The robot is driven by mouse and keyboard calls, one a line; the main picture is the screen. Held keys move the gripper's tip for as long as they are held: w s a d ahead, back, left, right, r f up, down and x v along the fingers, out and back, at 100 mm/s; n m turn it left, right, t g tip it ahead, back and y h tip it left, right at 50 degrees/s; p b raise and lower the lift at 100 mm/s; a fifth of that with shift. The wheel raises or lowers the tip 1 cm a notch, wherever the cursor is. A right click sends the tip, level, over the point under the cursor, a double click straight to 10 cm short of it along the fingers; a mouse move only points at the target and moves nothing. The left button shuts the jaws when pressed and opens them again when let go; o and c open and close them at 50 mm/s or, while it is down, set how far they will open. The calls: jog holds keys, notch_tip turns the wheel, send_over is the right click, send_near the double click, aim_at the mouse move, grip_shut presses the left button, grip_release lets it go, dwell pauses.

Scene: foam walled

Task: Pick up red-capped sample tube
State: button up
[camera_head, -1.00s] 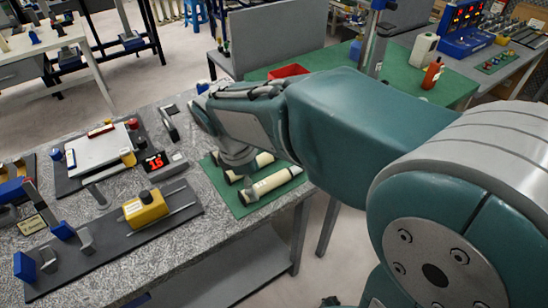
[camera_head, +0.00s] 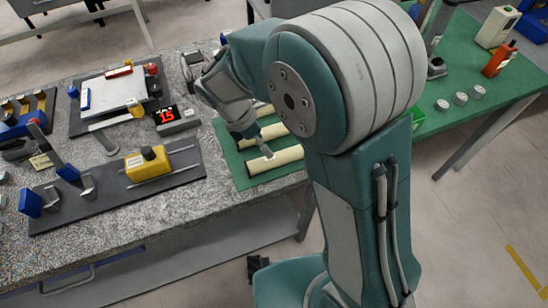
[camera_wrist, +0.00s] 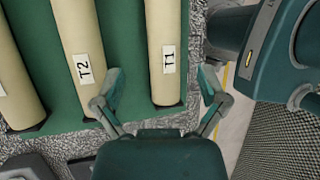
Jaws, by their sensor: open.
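Cream tubes lie side by side on a green mat. In the wrist view they are a tube labelled T1 (camera_wrist: 164,30), a tube labelled T2 (camera_wrist: 78,40), and a third tube (camera_wrist: 14,85) partly cut off at the left edge. No red cap shows on any of them; their far ends are out of the wrist view. My gripper (camera_wrist: 160,90) is open, its fingers appearing on either side of T1's near end, the left one between T1 and T2. Nothing is held. In the head view my gripper (camera_head: 264,150) is over the mat (camera_head: 240,178), and my arm hides part of it.
The mat lies on a speckled grey bench (camera_head: 130,225). Left of it are a yellow block (camera_head: 147,166) on a dark rail board and a red-digit display (camera_head: 167,115). A green-topped table (camera_head: 460,70) with an orange bottle (camera_head: 498,60) stands right.

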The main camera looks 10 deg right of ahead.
aim_at(275, 155)
jog(key=x, duration=0.3)
jog(key=d+x, duration=0.1)
jog(key=shift+s+d+f, duration=0.1)
jog(key=shift+d, duration=0.1)
jog(key=shift+d+f, duration=0.15)
jog(key=shift+f, duration=0.3)
jog(key=shift+a, duration=0.2)
jog(key=c, duration=0.4)
grip_shut()
